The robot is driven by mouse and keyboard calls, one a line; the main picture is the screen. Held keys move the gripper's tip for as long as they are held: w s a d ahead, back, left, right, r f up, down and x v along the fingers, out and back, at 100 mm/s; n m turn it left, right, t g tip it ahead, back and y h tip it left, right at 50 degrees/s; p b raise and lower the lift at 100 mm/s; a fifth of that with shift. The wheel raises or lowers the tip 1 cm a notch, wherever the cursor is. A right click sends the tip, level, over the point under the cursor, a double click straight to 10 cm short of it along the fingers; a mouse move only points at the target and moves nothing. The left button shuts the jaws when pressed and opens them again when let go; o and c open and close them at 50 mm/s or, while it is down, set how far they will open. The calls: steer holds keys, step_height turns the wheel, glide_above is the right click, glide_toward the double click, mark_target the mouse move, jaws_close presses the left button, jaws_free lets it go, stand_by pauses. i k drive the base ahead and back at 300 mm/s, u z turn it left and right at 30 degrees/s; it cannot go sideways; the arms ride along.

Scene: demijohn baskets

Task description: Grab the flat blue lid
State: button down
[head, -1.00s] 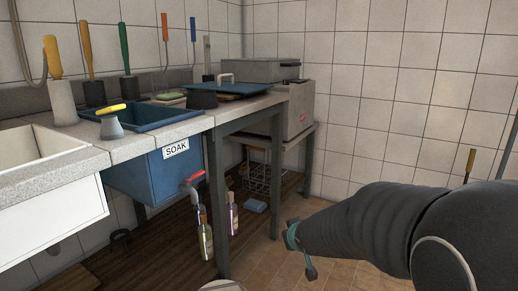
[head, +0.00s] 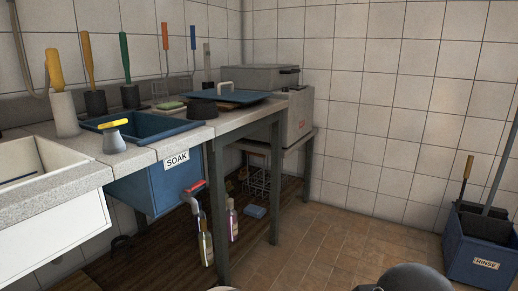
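The flat blue lid (head: 243,97) lies on the far part of the worktop, in front of a grey metal box. A pale handle stands up on the lid's far side. A tan board shows just under its front edge. A dark rounded object stands by the lid's left front and hides a little of that area. My gripper is out of the picture. Only a dark rounded part of my arm shows at the bottom edge, well to the right of the worktop.
A blue soak basin (head: 147,128) is sunk into the worktop, left of the lid. Several upright brushes (head: 127,97) line the back. A grey metal box (head: 262,78) stands behind the lid. A blue rinse bin (head: 484,246) stands at right. The tiled floor between is clear.

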mark_target(238, 96)
steer(key=z, duration=0.45)
steer(key=i, duration=1.7)
steer(key=u, duration=0.35)
